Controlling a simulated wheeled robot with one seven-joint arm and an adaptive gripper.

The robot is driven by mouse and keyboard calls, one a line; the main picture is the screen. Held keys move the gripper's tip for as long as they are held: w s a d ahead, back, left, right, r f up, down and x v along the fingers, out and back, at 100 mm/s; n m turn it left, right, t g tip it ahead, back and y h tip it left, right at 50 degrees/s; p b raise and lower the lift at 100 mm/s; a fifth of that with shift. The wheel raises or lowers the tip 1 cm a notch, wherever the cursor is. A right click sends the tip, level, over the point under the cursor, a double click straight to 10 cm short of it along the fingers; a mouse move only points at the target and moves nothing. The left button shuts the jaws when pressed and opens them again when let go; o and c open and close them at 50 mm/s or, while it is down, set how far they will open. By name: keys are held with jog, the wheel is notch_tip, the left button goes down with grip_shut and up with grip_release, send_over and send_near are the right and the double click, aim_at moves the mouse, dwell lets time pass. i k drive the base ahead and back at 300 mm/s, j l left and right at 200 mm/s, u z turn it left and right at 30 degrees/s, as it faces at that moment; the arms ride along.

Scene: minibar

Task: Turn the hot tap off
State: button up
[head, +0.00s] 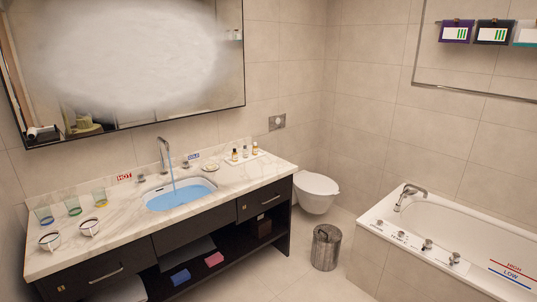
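A red HOT label (124,177) stands on the marble counter at the back left of the sink. A small metal tap handle (140,178) is just right of it. The tall curved spout (163,153) stands behind the basin, and a blue stream of water (172,180) runs from it into the sink (180,195), which looks blue inside. A blue COLD label (194,156) is right of the spout, with another small handle (185,165) near it. How far either handle is turned is too small to tell. My gripper is not in view.
The marble counter (110,230) holds several glasses and cups at left, and a soap dish (210,167) and bottle tray (244,157) at right. A fogged mirror (130,50) hangs above. A toilet (316,188), bin (326,247) and bathtub (440,235) stand right. Some floor (285,270) is clear.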

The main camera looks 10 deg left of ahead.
aim_at(140, 177)
jog(key=i+j+u, duration=0.15)
jog(key=i+u, duration=0.25)
jog(key=i+j+u, duration=0.1)
jog(key=u, duration=0.3)
jog(key=i+l+u, duration=0.1)
jog(key=i+u, duration=0.25)
jog(key=i+l+u, duration=0.1)
jog(key=i+u, duration=0.5)
jog(key=i, duration=0.25)
jog(key=i+j, duration=0.15)
jog(key=i, duration=0.85)
jog(key=i+j, duration=0.1)
jog(key=i, duration=0.95)
